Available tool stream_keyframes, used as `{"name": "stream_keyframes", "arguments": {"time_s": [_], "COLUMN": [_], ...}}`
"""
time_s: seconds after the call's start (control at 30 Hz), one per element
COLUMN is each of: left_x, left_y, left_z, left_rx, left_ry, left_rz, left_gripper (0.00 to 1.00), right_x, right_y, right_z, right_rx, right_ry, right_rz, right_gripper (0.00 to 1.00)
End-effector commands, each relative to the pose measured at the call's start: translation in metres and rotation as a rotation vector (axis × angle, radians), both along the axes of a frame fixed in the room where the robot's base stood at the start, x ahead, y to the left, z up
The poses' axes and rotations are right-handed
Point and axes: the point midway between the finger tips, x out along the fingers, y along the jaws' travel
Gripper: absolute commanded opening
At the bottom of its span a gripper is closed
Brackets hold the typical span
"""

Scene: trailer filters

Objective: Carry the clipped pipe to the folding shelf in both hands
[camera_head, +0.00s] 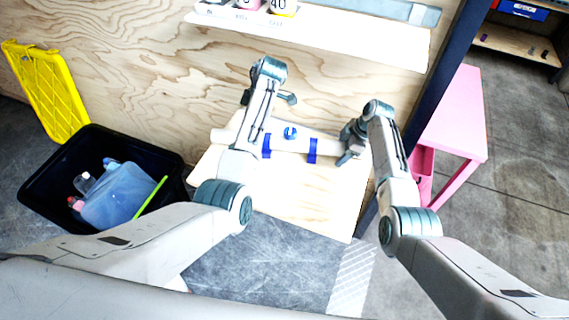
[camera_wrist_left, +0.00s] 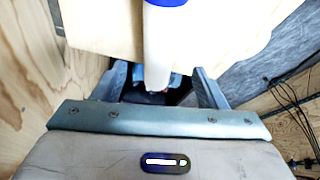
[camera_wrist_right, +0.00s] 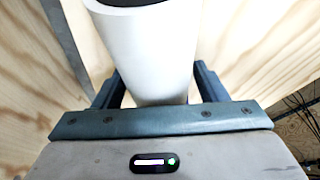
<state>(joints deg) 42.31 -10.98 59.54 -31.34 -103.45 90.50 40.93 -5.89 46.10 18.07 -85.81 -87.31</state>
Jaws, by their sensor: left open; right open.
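The white pipe (camera_head: 289,145) with blue bands and a blue clip lies across the back of the pale wooden folding shelf (camera_head: 305,200), near the wall. My right gripper (camera_head: 352,142) is open at the pipe's right end. In the right wrist view the pipe (camera_wrist_right: 150,50) stands between the spread fingers, its dark open end at the top edge. My left gripper is mostly hidden behind its own forearm in the head view. In the left wrist view my left gripper (camera_wrist_left: 162,82) is open, with the pipe (camera_wrist_left: 158,45) between its fingers and a blue band at the top.
A black crate (camera_head: 40,200) with bottles stands at the left, beside a yellow lid (camera_head: 48,90). A white wall shelf (camera_head: 330,38) with cups is above. A pink table (camera_head: 455,120) and a dark post (camera_head: 440,75) are at the right. Grey floor is clear in front.

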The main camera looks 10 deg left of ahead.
Motion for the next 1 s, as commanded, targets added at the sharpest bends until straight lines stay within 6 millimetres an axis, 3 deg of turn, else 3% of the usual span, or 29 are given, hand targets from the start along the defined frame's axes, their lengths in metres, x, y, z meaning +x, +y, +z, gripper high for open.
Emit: {"name": "stream_keyframes", "arguments": {"time_s": [0.53,0.7,1.0], "left_x": [0.000,0.000,0.000], "left_y": [0.000,0.000,0.000], "left_z": [0.000,0.000,0.000], "left_rx": [0.000,0.000,0.000], "left_ry": [0.000,0.000,0.000], "left_rz": [0.000,0.000,0.000], "left_gripper": [0.66,0.66,0.66], "right_x": [0.001,0.000,0.000], "right_y": [-0.039,-0.044,-0.045], "right_z": [0.092,0.105,0.107], "right_rx": [0.000,0.000,0.000], "right_ry": [-0.003,-0.001,0.001], "right_rz": [-0.001,0.000,0.000], "right_gripper": [0.66,0.66,0.66]}}
